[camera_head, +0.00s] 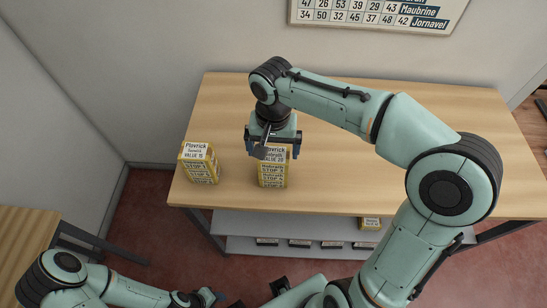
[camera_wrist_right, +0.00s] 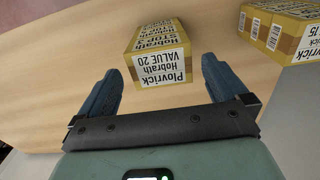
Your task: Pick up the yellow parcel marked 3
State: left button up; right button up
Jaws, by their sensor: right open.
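The yellow parcel marked STOP 3, VALUE 20 (camera_head: 273,175) stands on the wooden counter. In the right wrist view the same parcel (camera_wrist_right: 162,45) is just ahead of the fingers, its white label facing the camera. My right gripper (camera_head: 273,152) is over the parcel's top in the head view and partly hides it. In the wrist view my right gripper (camera_wrist_right: 164,72) is open, with its blue fingertips toward either side of the parcel's near end and nothing held. My left gripper (camera_head: 207,298) is low at the bottom edge of the head view, and its jaws are unclear.
A similar yellow parcel, VALUE 15 (camera_head: 199,162), stands left of it near the counter's (camera_head: 340,185) left end; two parcels (camera_wrist_right: 285,30) show at the wrist view's right. The counter's right side looks clear.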

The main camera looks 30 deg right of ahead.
aim_at(273, 155)
notch_tip(273, 155, down, 5)
jog(key=shift+w+d+r, duration=0.1)
jog(key=shift+w+r, duration=0.05)
jog(key=shift+r, duration=0.05)
jog(key=c, duration=0.9)
jog(key=shift+o, duration=0.2)
